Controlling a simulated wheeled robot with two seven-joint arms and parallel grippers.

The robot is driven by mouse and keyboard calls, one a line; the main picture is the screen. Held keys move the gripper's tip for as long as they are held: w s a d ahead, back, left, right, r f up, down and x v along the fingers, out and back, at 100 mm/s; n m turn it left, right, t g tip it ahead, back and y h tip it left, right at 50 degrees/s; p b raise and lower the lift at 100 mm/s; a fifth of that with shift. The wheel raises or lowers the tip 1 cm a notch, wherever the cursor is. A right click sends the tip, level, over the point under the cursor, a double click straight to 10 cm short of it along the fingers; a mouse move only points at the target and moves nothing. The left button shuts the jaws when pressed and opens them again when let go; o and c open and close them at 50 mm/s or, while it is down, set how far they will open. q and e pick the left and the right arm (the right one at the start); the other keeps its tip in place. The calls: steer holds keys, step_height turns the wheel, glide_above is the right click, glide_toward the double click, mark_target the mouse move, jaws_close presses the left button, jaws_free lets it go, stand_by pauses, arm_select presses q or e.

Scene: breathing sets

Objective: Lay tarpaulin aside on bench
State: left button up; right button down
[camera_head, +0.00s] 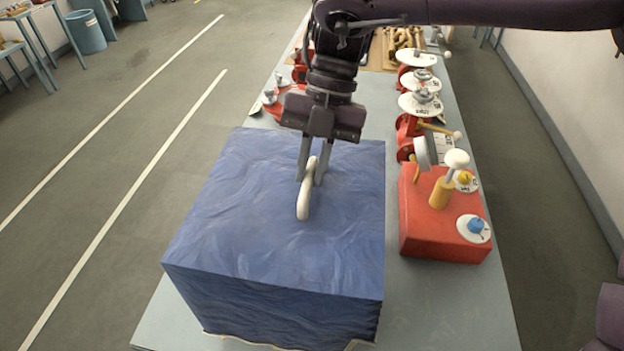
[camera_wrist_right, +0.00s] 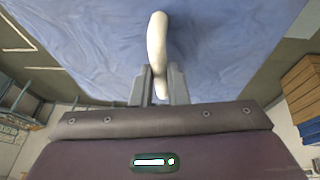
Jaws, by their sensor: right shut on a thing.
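The tarpaulin (camera_head: 270,225) is a blue, wrinkled, box-shaped cover on the near part of the bench, with a pale edge at its bottom. A white curved handle (camera_head: 304,200) stands on its top. My right gripper (camera_head: 312,178) comes down from above and is shut on this handle. In the right wrist view the handle (camera_wrist_right: 157,45) sits between the two fingers (camera_wrist_right: 159,90), with the blue tarpaulin (camera_wrist_right: 225,40) beyond. What lies under the tarpaulin is hidden. My left gripper is not in view.
The grey-blue bench (camera_head: 440,310) has a red box (camera_head: 440,240) with a yellow post right of the tarpaulin. Red devices with white discs (camera_head: 420,103) stand farther back. Bare bench shows at the near right. A blue bin (camera_head: 87,32) stands on the floor at the far left.

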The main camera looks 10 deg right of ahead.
step_height(320, 180, down, 3)
steer(key=shift+f+p, duration=0.2)
steer(key=shift+p, duration=0.35)
steer(key=shift+f, duration=0.3)
steer(key=c, duration=1.4)
jaws_free()
steer(key=shift+r, duration=0.1)
